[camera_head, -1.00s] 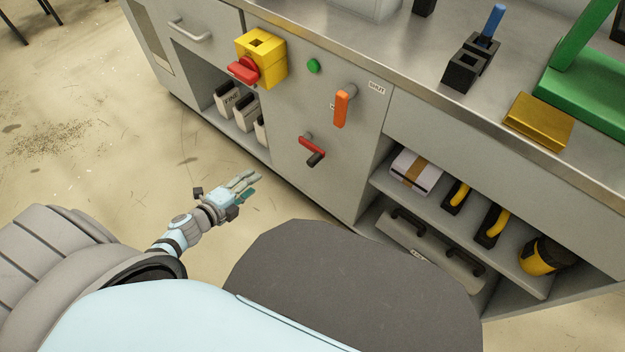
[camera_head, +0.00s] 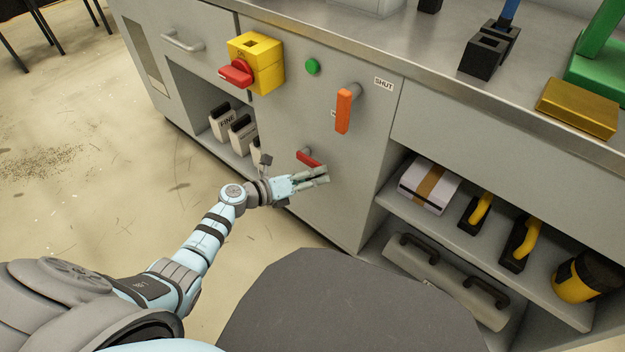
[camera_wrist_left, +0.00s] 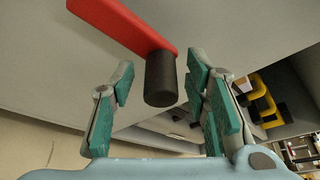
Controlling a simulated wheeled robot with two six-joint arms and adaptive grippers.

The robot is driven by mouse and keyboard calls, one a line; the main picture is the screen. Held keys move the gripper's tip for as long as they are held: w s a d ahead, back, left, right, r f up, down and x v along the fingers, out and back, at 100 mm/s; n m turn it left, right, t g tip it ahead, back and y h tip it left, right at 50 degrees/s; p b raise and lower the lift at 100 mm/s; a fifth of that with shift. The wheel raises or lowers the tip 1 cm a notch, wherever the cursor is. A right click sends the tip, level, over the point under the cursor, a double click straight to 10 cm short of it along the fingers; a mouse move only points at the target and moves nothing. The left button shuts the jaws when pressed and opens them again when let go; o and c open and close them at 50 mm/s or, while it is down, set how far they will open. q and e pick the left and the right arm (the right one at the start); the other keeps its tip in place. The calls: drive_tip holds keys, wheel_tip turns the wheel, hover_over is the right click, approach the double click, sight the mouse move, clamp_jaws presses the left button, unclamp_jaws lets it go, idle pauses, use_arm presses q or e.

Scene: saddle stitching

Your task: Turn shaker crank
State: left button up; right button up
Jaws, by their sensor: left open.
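The shaker crank is a red arm (camera_head: 308,157) on the grey cabinet front, low and below the orange lever. In the left wrist view the red arm (camera_wrist_left: 122,25) comes in from the top left and ends in a black knob (camera_wrist_left: 160,79). My right gripper is not in view.
Above the crank are an orange lever (camera_head: 345,108), a green button (camera_head: 312,66) and a yellow box with a red switch (camera_head: 256,62). To the right, open shelves hold a white box (camera_head: 429,184) and yellow-handled tools.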

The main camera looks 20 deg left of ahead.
use_arm(q)
drive_tip(key=shift+w+d, duration=0.1)
drive_tip(key=shift+w, duration=0.05)
clamp_jaws()
idle(0.4)
